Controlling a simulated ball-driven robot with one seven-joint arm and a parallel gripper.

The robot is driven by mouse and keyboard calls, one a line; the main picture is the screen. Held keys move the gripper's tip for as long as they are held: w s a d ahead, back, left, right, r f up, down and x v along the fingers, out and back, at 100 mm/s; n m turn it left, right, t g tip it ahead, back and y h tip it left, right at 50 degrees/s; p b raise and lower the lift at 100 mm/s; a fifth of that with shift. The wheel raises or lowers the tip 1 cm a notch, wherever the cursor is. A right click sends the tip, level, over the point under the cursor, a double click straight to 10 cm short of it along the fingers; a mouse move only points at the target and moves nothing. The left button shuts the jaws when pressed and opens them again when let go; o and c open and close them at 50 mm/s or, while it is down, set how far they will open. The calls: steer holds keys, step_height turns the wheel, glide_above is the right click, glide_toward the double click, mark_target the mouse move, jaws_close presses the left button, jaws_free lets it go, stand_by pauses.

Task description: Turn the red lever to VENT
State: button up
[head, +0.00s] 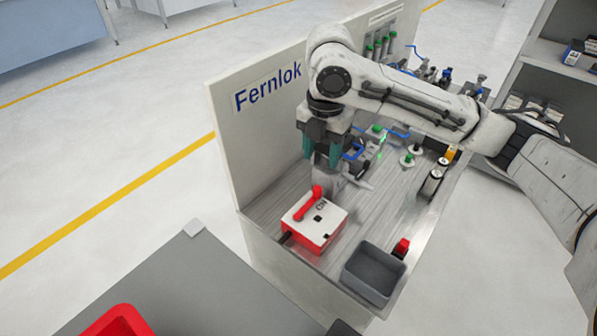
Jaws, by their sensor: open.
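The red lever (308,205) sits on top of a red box with a white top plate (328,222), near the left front of the bench. The plate carries dark markings too small to read, so I cannot tell which mark the lever points to. My gripper (327,178) hangs from my arm just behind and above the lever, pointing down. It is open and holds nothing visible. I cannot tell whether a finger touches the lever; they look apart.
A grey bin (374,272) stands right of the box, with a small red item (402,247) beside it. Green-topped fittings and blue-handled valves crowd the rear. A white Fernlok panel (240,140) walls the left side. A red tray (118,322) lies on a grey surface at front left.

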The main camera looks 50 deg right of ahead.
mark_target(317, 188)
step_height(317, 188, down, 11)
steer(key=shift+w+r+p, duration=0.1)
steer(key=shift+w+p, duration=0.05)
steer(key=shift+p, duration=0.15)
steer(key=shift+c, duration=0.2)
jaws_close()
stand_by(0.5)
